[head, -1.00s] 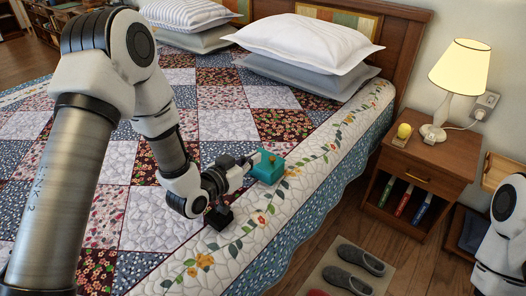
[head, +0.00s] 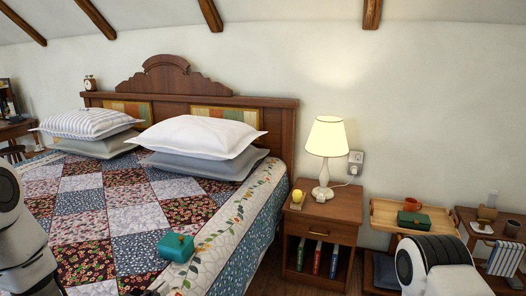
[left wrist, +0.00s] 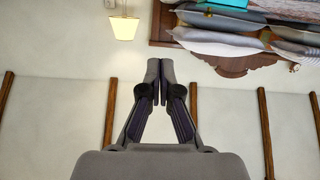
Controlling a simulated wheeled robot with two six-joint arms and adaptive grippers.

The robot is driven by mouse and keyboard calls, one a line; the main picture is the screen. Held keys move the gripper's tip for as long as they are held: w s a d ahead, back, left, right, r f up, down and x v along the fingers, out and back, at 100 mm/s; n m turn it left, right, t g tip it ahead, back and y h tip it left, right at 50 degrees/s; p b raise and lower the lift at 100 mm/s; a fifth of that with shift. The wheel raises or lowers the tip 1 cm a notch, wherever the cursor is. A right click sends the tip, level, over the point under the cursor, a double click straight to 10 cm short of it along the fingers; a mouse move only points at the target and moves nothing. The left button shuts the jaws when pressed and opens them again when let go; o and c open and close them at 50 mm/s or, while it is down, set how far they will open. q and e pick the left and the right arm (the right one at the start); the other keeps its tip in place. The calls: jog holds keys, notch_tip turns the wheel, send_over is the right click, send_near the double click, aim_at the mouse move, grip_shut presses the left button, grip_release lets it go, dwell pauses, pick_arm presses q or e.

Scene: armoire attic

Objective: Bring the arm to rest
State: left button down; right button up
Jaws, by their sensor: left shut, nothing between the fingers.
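My left gripper (left wrist: 158,75) is shut and empty in the left wrist view, its two fingers together, with the wall and headboard behind them. In the head view only a small dark bit of the left gripper (head: 148,291) shows at the bottom edge, over the bed. My left arm (head: 22,245) stands at the left edge. A teal box (head: 176,247) lies on the quilt, apart from the arm; part of something teal shows at the top of the left wrist view. My right arm shows at the lower right, but its gripper is out of view.
The bed (head: 85,215) with its pillows (head: 195,137) fills the left. A nightstand (head: 325,232) carries a lit lamp (head: 327,140) and a yellow ball (head: 297,196). A wooden tray (head: 383,212) with a red mug (head: 411,204) stands further right.

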pick_arm(q)
jog(key=s+d+f+g+y+p, duration=0.1)
jog(key=s+f+g+y+p, duration=0.1)
jog(key=s+f+g+p, duration=0.75)
jog(key=s+a+f+n+g+y+b, duration=0.1)
jog(key=s+f, duration=0.3)
jog(key=s, duration=0.6)
jog(key=s+a+f+n+g+y+b, duration=0.1)
jog(key=s+f+g, duration=0.3)
jog(key=s, duration=0.5)
jog(key=shift+s+a+f+n+y, duration=0.4)
jog(key=shift+a+f+n, duration=0.15)
jog(key=shift+f+n, duration=0.2)
pick_arm(e)
notch_tip(320, 180, up, 8)
jog(key=w, duration=0.1)
jog(key=shift+a, duration=0.15)
pick_arm(q)
jog(key=shift+w, duration=0.1)
pick_arm(e)
jog(key=shift+w, duration=0.1)
jog(key=shift+c, duration=0.2)
